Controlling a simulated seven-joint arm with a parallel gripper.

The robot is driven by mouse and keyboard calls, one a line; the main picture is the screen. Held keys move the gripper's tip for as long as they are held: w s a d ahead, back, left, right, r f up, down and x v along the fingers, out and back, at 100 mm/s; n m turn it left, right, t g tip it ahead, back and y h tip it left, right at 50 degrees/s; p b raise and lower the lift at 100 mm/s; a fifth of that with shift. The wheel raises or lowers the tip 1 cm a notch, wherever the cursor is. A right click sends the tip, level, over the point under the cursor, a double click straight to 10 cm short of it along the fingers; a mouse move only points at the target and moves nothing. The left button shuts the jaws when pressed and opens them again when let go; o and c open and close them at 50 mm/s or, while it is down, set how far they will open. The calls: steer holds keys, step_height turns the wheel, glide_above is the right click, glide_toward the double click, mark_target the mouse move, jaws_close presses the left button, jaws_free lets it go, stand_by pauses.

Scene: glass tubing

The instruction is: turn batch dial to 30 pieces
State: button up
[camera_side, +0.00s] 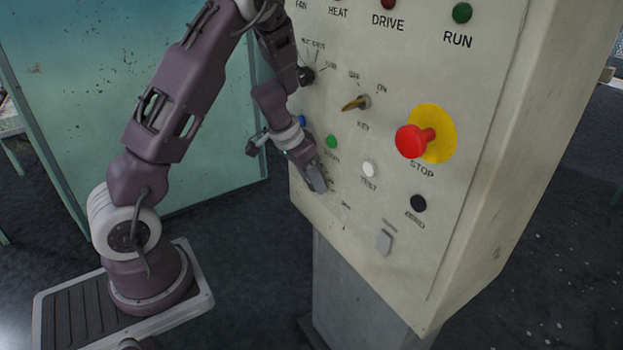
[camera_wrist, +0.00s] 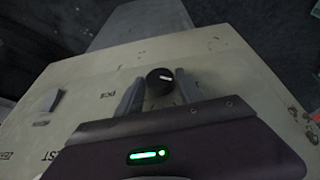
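The batch dial (camera_wrist: 160,81) is a small round black knob with a white pointer mark, near the middle of the wrist view. The pointer lies nearly sideways in that view. Lettering that looks like "pcs" is on the panel to its left. My gripper (camera_wrist: 160,77) has one grey finger on each side of the knob, with gaps showing, so it is open around or just above it. I cannot tell whether either finger touches. In the side view my gripper (camera_side: 318,181) is at the lower left of the panel and hides the dial.
The cream control panel (camera_side: 470,160) also carries a red STOP button (camera_side: 414,141), a brass key (camera_side: 355,103), a green button (camera_side: 332,142), a white TEST button (camera_side: 369,169), a black ZERO button (camera_side: 418,203) and a grey switch (camera_side: 384,243). A black selector (camera_side: 306,75) sits above my wrist.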

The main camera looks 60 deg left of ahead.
jaws_close()
steer(key=shift+d+y, duration=0.1)
steer(key=shift+y, duration=0.2)
steer(key=y, duration=0.1)
steer(key=m+y, duration=0.1)
steer(key=y, duration=0.1)
steer(key=shift+d, duration=0.3)
steer(key=y, duration=0.4)
steer(key=shift+d+f+m+y, duration=0.25)
steer(key=shift+m+y, duration=0.05)
steer(key=shift+m, duration=0.1)
steer(key=y, duration=0.1)
steer(key=m+y, duration=0.1)
steer(key=y, duration=0.1)
steer(key=t+y, duration=0.1)
steer(key=y, duration=0.1)
steer(key=shift+d+f, duration=0.2)
steer(key=shift+f, duration=0.15)
steer(key=shift+f+m+t+y, duration=0.15)
steer(key=shift+m+t+y, duration=0.5)
steer(key=shift+y, duration=1.25)
